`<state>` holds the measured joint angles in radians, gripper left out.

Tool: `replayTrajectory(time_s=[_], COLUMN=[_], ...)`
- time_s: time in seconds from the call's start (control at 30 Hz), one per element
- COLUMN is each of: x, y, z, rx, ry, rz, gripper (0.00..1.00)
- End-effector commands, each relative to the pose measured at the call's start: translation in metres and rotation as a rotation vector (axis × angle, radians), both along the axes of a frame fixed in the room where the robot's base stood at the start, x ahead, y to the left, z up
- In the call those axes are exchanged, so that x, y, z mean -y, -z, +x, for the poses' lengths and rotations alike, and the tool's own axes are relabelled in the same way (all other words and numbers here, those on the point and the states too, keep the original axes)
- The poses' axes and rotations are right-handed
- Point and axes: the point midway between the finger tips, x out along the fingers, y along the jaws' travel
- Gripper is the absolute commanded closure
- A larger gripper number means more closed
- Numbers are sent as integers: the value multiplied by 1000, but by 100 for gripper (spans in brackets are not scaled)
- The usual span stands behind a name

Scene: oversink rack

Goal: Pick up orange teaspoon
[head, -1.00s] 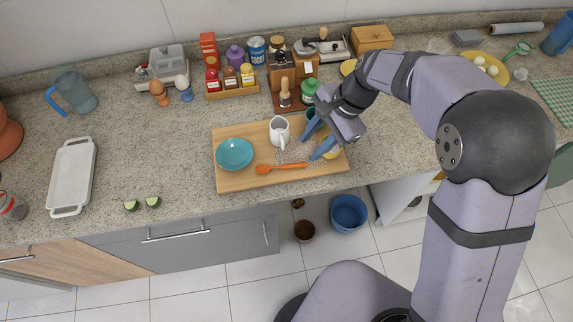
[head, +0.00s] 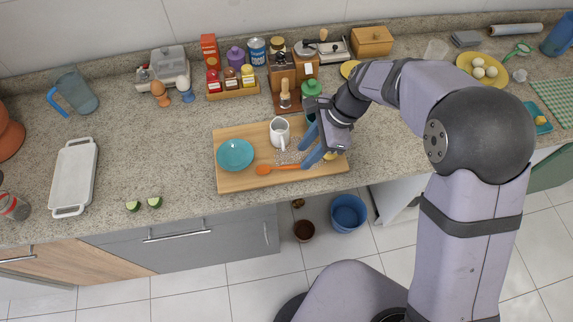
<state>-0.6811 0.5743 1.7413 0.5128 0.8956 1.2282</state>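The orange teaspoon (head: 275,168) lies on the wooden board (head: 230,183) near its front edge, with its bowl to the left and its handle pointing right. My gripper (head: 302,150) is over the right half of the board, its two blue fingers spread apart. The front finger's tip is close to the right part of the spoon's handle; I cannot tell whether they touch. A teal bowl (head: 235,154) and a white jug (head: 279,130) stand on the board left of my gripper. A yellow item (head: 330,155) is partly hidden behind the gripper.
A spice rack (head: 232,92), a wooden grinder stand (head: 283,82) and a green-lidded jar (head: 311,88) stand behind the board. Two cut cucumber pieces (head: 144,204) lie left of it. The counter between the board and the white tray (head: 73,178) is mostly clear.

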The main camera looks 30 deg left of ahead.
Motion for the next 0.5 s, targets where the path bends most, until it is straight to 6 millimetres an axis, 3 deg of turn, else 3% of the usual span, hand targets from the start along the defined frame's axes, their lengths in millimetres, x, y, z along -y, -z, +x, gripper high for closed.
replayTrajectory(time_s=[0.5], x=[-16], y=[44], z=[-10], rx=[-1], ry=[-2], rz=[-1], gripper=[66])
